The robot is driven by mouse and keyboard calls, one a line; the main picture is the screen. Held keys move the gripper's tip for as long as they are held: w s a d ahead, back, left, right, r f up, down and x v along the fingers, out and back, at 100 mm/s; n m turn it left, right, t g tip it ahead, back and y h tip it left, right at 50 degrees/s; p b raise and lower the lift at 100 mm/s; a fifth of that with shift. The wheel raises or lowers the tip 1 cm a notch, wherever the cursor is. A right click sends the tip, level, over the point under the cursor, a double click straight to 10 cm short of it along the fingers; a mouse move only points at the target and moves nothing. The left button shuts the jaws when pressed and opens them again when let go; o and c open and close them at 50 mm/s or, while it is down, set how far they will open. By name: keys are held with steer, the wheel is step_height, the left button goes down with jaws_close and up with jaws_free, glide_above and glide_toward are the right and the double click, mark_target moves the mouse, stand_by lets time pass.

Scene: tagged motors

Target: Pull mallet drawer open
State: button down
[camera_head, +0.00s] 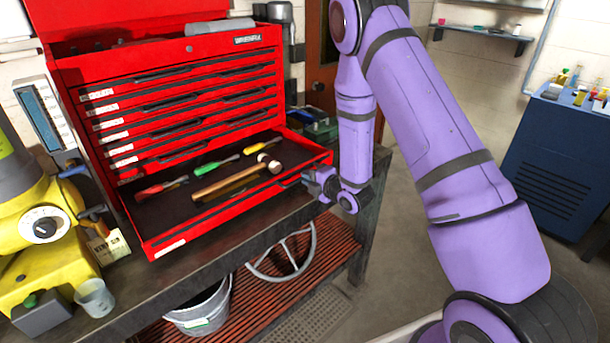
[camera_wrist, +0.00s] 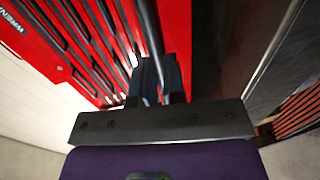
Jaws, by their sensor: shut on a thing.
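A red tool chest (camera_head: 180,90) stands on the workbench. Its bottom drawer (camera_head: 215,216) is pulled out, and the drawers above it are shut. In the open drawer lie a mallet (camera_head: 236,181) with a wooden handle and pale head, and several screwdrivers with red, green and yellow handles. My gripper (camera_head: 312,184) is at the right part of the drawer's front, shut on the drawer handle.
A yellow machine (camera_head: 40,225) and a small cup (camera_head: 95,297) stand on the bench at the left. A metal bucket (camera_head: 201,306) and a wheel-shaped ring (camera_head: 284,258) sit on the slatted lower shelf. A blue cabinet (camera_head: 560,160) stands at the right. Floor between is clear.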

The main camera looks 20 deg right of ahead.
steer(key=shift+s+d+f, duration=0.2)
steer(key=shift+s, duration=0.3)
steer(key=shift+s+d+f, duration=0.15)
steer(key=shift+s, duration=0.3)
steer(key=c, duration=1.2)
jaws_free()
steer(key=shift+w, duration=0.15)
steer(key=shift+c, duration=0.2)
steer(key=shift+r, duration=0.1)
steer(key=v, duration=1)
steer(key=shift+s, duration=0.3)
steer(key=shift+d+r, duration=0.1)
steer(key=shift+r, duration=0.15)
